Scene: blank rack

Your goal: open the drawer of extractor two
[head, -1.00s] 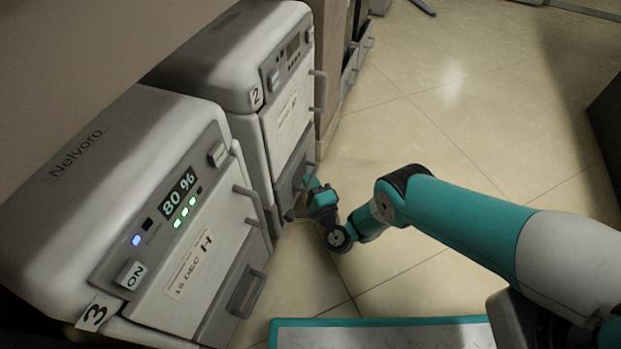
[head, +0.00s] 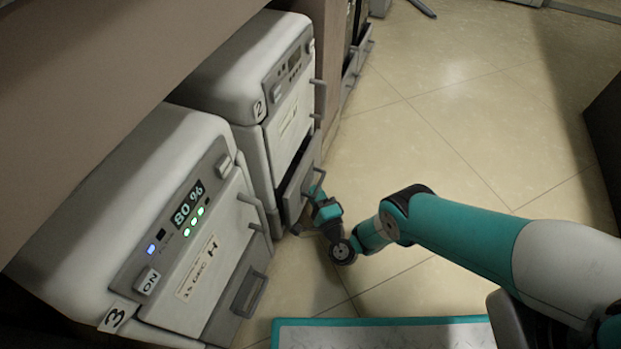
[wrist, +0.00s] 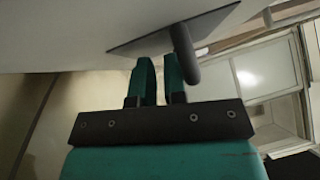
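The drawer's grey front panel (wrist: 150,38) is beyond.
Extractor three (head: 160,200), with a lit "80 %" display, stands nearer, its lower drawer (head: 235,298) shut. A grey, teal-edged tray-like surface (head: 385,335) is at the bottom. The tiled floor (head: 450,130) to the right is clear.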

